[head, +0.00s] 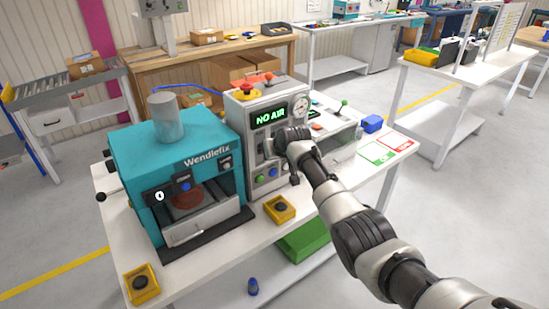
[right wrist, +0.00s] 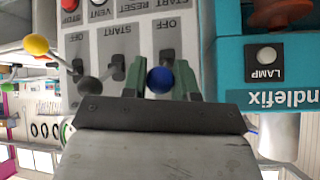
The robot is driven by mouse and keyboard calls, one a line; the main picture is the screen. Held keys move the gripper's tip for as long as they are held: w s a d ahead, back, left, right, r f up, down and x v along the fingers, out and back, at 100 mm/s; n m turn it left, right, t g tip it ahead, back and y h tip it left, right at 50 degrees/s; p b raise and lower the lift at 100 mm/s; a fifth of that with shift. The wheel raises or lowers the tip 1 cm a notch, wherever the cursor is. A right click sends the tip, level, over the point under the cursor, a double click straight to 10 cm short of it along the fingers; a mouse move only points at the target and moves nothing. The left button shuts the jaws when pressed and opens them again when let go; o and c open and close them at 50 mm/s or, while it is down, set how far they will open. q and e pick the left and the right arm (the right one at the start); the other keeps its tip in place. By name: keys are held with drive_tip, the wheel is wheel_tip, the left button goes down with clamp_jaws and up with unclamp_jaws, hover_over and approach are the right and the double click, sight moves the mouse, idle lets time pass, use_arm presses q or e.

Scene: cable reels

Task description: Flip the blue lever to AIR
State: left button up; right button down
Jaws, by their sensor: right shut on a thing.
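The blue lever's round knob (right wrist: 160,80) sits between the two green fingers of my right gripper (right wrist: 161,83), which is shut on it. The lever is on the grey control panel (right wrist: 205,14), beside a label reading OFF; an AIR label is not readable. In the head view, my right gripper (head: 268,147) reaches the front of the grey control box (head: 240,112), and the wrist hides the lever there. The box's green display (head: 270,115) reads NO AIR. My left gripper is in neither view.
A teal Wendlefix machine (head: 135,150) stands left of the control box. In the wrist view, a grey-knobbed lever (right wrist: 89,87) and a yellow-knobbed lever (right wrist: 36,44) are close by.

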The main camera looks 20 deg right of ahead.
drive_tip(key=shift+w+r+g+p, duration=0.1)
drive_tip(key=shift+r+g+p, duration=0.2)
drive_tip(key=shift+g, duration=0.1)
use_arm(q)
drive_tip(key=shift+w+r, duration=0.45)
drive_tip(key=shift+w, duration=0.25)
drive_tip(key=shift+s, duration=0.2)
use_arm(e)
drive_tip(key=c, duration=0.9)
unclamp_jaws()
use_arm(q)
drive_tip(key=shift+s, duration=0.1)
use_arm(e)
drive_tip(key=shift+o, duration=0.2)
drive_tip(key=shift+s+r, duration=0.3)
drive_tip(key=shift+r, duration=0.2)
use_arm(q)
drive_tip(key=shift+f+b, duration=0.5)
use_arm(e)
drive_tip(key=v, duration=0.9)
drive_tip(key=shift+s+r, duration=0.2)
drive_tip(key=shift+s, duration=0.05)
drive_tip(key=shift+f, duration=0.15)
